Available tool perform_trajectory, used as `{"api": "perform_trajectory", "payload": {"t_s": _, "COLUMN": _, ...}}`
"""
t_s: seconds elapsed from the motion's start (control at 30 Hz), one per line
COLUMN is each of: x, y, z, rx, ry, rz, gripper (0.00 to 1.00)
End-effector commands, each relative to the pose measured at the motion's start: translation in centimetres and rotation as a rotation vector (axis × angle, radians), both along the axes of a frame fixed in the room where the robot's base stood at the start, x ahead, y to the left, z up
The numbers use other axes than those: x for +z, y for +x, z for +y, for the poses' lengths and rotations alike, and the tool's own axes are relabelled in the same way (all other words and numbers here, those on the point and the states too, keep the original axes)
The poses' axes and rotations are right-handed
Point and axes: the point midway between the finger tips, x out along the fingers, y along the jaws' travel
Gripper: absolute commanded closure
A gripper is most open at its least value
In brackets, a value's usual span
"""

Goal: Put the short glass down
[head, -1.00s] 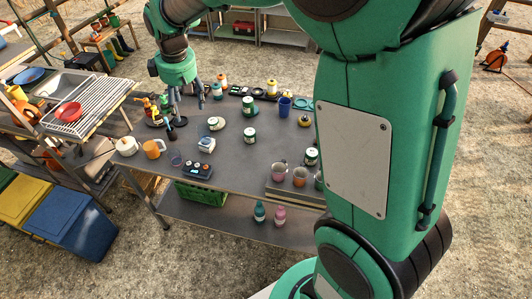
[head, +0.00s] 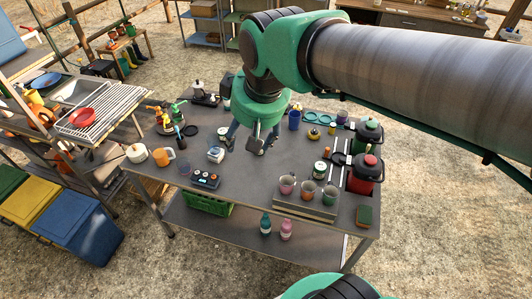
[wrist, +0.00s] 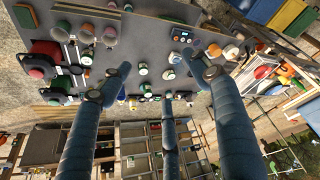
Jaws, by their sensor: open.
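Pink (head: 287,184), orange and green cups stand in a low tray at the front right. Red (head: 366,170) and green canisters stand at the right edge. A white scale-like device (head: 216,154) and pump bottles (head: 179,108) occupy the left and back. The front middle is clear.

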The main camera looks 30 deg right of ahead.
Motion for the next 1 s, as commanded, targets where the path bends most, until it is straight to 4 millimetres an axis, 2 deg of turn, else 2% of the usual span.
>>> {"api": "perform_trajectory", "payload": {"t_s": 0.03, "x": 0.0, "y": -1.4, "z": -0.3, "rx": -0.022, "ry": 0.008, "rz": -0.013, "gripper": 0.38}}
{"api": "perform_trajectory", "payload": {"t_s": 0.2, "x": -0.5, "y": -5.4, "z": -0.9, "rx": -0.100, "ry": 0.037, "rz": -0.049, "gripper": 0.38}}
{"api": "perform_trajectory", "payload": {"t_s": 0.4, "x": -1.4, "y": -8.7, "z": -1.3, "rx": -0.168, "ry": 0.065, "rz": -0.077, "gripper": 0.38}}
{"api": "perform_trajectory", "payload": {"t_s": 0.6, "x": -1.9, "y": -10.0, "z": -1.5, "rx": -0.196, "ry": 0.078, "rz": -0.088, "gripper": 0.38}}
{"api": "perform_trajectory", "payload": {"t_s": 1.0, "x": -2.3, "y": -10.1, "z": -1.5, "rx": -0.198, "ry": 0.079, "rz": -0.088, "gripper": 0.38}}
